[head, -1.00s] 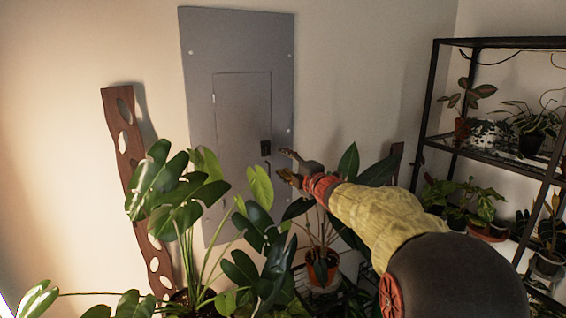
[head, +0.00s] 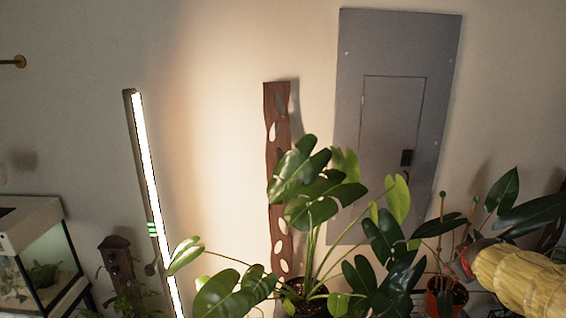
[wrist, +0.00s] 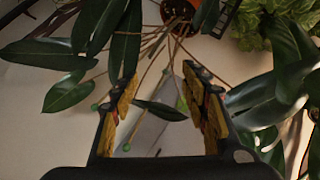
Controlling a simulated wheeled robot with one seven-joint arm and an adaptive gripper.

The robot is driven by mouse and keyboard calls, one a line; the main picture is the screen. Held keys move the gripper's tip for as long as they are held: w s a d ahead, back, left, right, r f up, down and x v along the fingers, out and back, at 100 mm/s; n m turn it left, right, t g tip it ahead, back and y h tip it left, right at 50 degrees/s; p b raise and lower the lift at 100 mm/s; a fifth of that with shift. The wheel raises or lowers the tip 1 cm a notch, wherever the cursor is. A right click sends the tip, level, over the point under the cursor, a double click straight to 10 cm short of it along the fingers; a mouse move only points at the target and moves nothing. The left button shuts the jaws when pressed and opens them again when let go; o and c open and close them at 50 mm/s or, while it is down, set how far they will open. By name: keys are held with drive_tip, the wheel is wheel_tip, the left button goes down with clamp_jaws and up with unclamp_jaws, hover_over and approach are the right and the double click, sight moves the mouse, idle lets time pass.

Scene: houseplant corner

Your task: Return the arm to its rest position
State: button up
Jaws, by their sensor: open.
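My gripper (wrist: 160,82) is open in the wrist view, its two yellow-padded fingers spread apart. No object is held; leaves and thin stems show between and beyond the fingers. In the head view my arm, in a yellow sleeve (head: 522,282), comes in at the lower right. Its front end is among the leaves near a small potted plant, and the fingers are hard to make out there. I cannot tell whether they touch any leaf.
A grey wall panel (head: 395,120) has a closed door with a dark latch (head: 406,157). A broad-leaved plant (head: 315,190) stands before it. An orange pot (head: 446,296) is close to my arm. A lit tube lamp (head: 150,190) and a glass tank (head: 40,255) are at left.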

drive_tip(key=s+a+f+m+g+y, duration=0.3)
drive_tip(key=s+a+y, duration=0.2)
drive_tip(key=s+a, duration=2.4)
drive_tip(key=shift+f+y, duration=0.2)
drive_tip(key=shift+y, duration=0.1)
